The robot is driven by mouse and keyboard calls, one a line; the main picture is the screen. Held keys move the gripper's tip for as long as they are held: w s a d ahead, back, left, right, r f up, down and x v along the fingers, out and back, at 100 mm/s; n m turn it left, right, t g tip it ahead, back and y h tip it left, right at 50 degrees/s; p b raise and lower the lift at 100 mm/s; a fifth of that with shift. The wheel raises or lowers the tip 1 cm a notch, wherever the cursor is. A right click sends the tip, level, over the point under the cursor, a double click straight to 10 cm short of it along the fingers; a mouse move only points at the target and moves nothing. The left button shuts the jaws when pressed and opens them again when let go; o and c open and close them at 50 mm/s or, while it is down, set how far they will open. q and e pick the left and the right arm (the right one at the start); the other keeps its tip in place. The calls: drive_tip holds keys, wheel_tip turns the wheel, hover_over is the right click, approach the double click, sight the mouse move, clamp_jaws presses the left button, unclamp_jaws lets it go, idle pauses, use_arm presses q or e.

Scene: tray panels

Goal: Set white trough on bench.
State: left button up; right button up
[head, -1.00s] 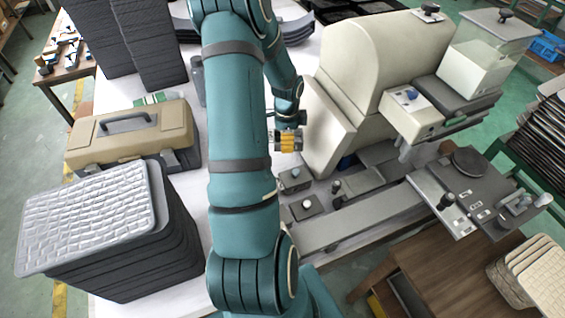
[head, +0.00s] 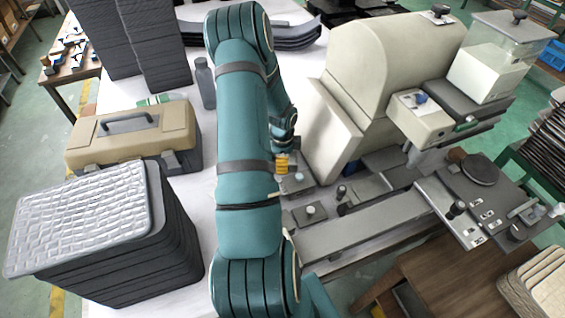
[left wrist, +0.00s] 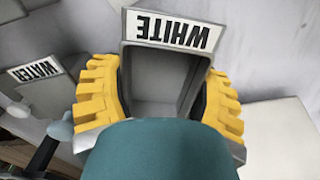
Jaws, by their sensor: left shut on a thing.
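The white trough (left wrist: 165,75) is a grey open box with a white label reading WHITE, upside down in the left wrist view. My left gripper (left wrist: 160,100) has its yellow fingers shut on the trough's two sides. In the head view my left gripper (head: 281,163) is partly hidden by my teal arm, beside the cream machine, and I cannot make out the trough there. The bench (head: 295,70) has a pale top. I cannot tell whether the trough touches it. My right gripper is not in view.
A grey part labelled WATER (left wrist: 40,85) lies left of the trough. The cream machine (head: 375,75) stands right of my arm. A tan toolbox (head: 130,135), a stack of grey trays (head: 85,215) and a grey bottle (head: 205,85) stand on the left. A narrow strip beside the bottle is clear.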

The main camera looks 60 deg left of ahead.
use_arm(q)
drive_tip(key=shift+f, duration=0.5)
drive_tip(key=o, duration=1.1)
drive_tip(key=shift+f, duration=0.1)
wheel_tip(320, 180, up, 12)
drive_tip(key=p, duration=0.2)
drive_tip(key=shift+r, duration=0.2)
